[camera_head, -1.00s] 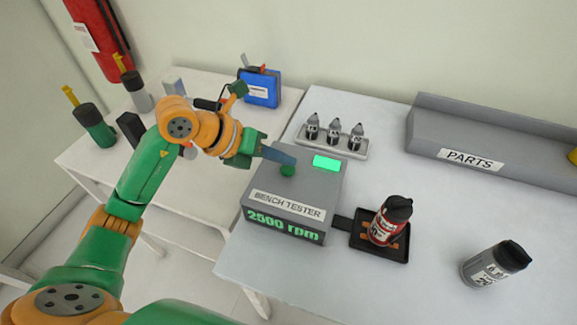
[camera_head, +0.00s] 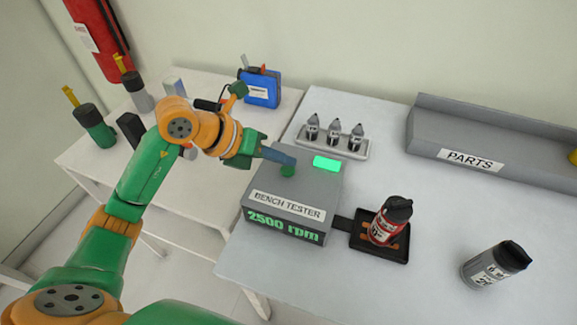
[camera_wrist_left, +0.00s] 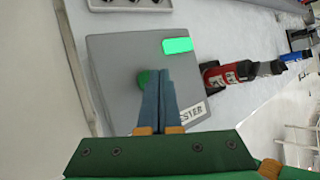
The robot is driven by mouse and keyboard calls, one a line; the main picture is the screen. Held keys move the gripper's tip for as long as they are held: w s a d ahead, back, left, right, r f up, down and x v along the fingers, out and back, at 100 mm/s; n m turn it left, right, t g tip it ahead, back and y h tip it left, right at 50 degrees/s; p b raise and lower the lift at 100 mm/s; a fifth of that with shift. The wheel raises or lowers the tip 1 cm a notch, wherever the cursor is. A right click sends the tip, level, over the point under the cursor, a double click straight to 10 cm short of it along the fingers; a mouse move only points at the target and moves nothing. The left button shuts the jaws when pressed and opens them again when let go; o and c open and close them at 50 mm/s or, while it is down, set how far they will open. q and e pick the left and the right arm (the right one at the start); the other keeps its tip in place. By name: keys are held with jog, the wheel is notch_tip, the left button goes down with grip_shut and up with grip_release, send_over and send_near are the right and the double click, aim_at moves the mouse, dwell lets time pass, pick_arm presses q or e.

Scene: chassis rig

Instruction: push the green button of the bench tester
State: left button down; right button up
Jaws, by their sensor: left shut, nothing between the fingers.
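The grey bench tester (camera_head: 313,188) stands at the left end of the white bench. Its front reads "2500 rpm" in green, and a lamp (camera_head: 326,164) on its top glows green. The round green button (camera_head: 288,171) is on the tester's top, and it also shows in the left wrist view (camera_wrist_left: 144,77), partly hidden behind the fingers. My left gripper (camera_head: 293,161) is shut and empty, its fingertips over or right at the button. I cannot tell whether they touch it. My right gripper is not in view.
A red canister (camera_head: 388,222) stands on a black tray (camera_head: 366,243) beside the tester. A rack (camera_head: 329,147) of small bottles stands behind. A grey bottle (camera_head: 494,264) is at right, before the PARTS bin (camera_head: 490,140). The bench front is clear.

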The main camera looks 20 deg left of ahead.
aim_at(283, 171)
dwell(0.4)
pick_arm(q)
jog(key=shift+f+b, duration=0.45)
jog(key=shift+f, duration=0.15)
jog(key=shift+r+p, duration=0.35)
jog(key=shift+r, duration=0.3)
notch_tip(283, 171, up, 6)
jog(key=p, duration=0.5)
